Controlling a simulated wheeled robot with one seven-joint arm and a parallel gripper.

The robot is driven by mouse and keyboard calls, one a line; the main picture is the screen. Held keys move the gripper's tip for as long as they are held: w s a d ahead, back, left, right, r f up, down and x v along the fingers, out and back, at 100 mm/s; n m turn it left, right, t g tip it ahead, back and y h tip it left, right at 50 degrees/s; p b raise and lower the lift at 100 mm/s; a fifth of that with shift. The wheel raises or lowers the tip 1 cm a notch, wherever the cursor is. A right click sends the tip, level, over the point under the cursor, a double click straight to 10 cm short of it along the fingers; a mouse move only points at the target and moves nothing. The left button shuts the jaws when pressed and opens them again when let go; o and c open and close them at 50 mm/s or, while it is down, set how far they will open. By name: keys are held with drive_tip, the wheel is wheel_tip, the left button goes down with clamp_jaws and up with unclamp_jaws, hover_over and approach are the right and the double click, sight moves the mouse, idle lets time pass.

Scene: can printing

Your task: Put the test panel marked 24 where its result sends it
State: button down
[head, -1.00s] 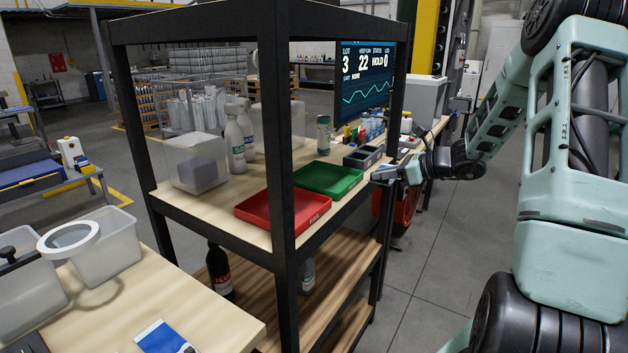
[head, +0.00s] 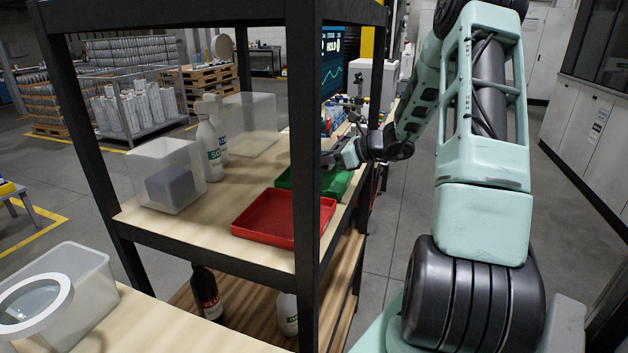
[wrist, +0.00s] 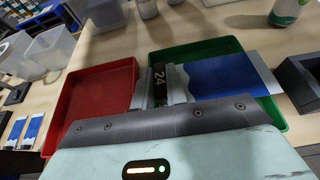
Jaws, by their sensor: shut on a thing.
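My gripper (wrist: 161,90) is shut on the test panel (wrist: 225,78) in the wrist view. A black strip with a white 24 shows between the fingers, and the panel's blue face with a pale end reaches right. The panel is above the green tray (wrist: 196,47); the gap height is unclear. The red tray (wrist: 93,103) lies left of the fingers. In the head view my gripper (head: 342,157) is beside the dark shelf post, near the green tray (head: 345,185), with the red tray (head: 283,216) nearer. The panel is hard to make out there.
The shelf post (head: 306,200) stands in front of the trays. Clear bins (head: 166,176) and white bottles (head: 210,150) stand left on the shelf. A screen (head: 333,62), partly hidden, reads HOLD. A dark holder (wrist: 300,80) is right of the panel.

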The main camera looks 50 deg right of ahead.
drive_tip(key=shift+f+p, duration=0.55)
drive_tip(key=shift+f, duration=2.95)
drive_tip(key=shift+f, duration=0.15)
drive_tip(key=c, duration=1.7)
unclamp_jaws()
drive_tip(key=shift+s+r, duration=0.1)
drive_tip(key=shift+r, duration=0.1)
drive_tip(key=b+v, duration=0.2)
drive_tip(key=v, duration=0.9)
drive_tip(key=shift+s+d+r, duration=0.15)
drive_tip(key=shift+s+d, duration=0.05)
drive_tip(key=shift+s, duration=0.1)
